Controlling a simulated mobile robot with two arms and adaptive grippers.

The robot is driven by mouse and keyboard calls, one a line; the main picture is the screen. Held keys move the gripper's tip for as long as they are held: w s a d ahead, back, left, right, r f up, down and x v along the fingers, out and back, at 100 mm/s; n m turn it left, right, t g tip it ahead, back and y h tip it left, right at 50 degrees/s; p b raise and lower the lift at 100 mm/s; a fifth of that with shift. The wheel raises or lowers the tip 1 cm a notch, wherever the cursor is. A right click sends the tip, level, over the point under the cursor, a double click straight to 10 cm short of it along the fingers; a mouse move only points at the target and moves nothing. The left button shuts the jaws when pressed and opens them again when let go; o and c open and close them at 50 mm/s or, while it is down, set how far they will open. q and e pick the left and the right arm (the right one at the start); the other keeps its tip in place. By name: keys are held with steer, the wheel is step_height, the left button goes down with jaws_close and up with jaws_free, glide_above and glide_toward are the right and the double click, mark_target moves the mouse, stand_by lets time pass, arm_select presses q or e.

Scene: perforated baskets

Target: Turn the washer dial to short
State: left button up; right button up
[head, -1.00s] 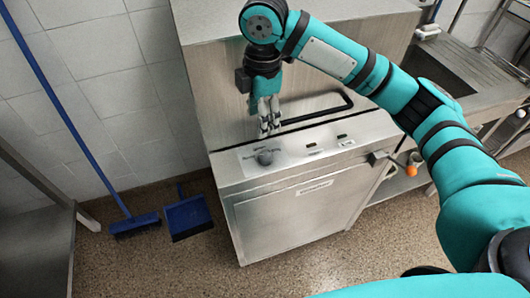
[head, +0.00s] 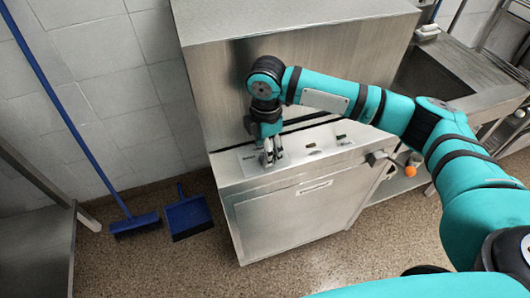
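The washer (head: 290,215) is a steel machine with a sloped control panel (head: 228,164) along its top front edge. The dial sits toward the left of this panel, but my gripper now covers it. My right gripper (head: 270,158) points down at the dial's spot, with its fingertips close to the panel. I cannot tell whether the fingers are around the dial, touching it or just above it, or how far apart they are. The dial's markings are too small to read. My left gripper is not in view.
A tall steel hood (head: 215,85) rises behind the panel. A steel sink counter (head: 480,85) is at the right, and an orange ball-shaped knob (head: 410,171) is beside the washer. A blue broom (head: 135,224) and blue dustpan (head: 188,216) stand at the left. The floor in front is clear.

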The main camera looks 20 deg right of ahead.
steer(key=shift+f, duration=1.4)
steer(key=shift+c, duration=0.4)
jaws_close()
steer(key=shift+r+m+p, duration=0.2)
steer(key=shift+m+p, duration=0.1)
steer(key=shift+p, duration=0.55)
steer(key=m+p, duration=0.8)
steer(key=p, duration=0.5)
steer(key=shift+m, duration=0.4)
steer(key=shift+f+m+p, duration=0.15)
steer(key=shift+m+p, duration=0.9)
steer(key=shift+m, duration=0.15)
steer(key=shift+w, duration=0.1)
steer(key=shift+o, duration=0.4)
jaws_free()
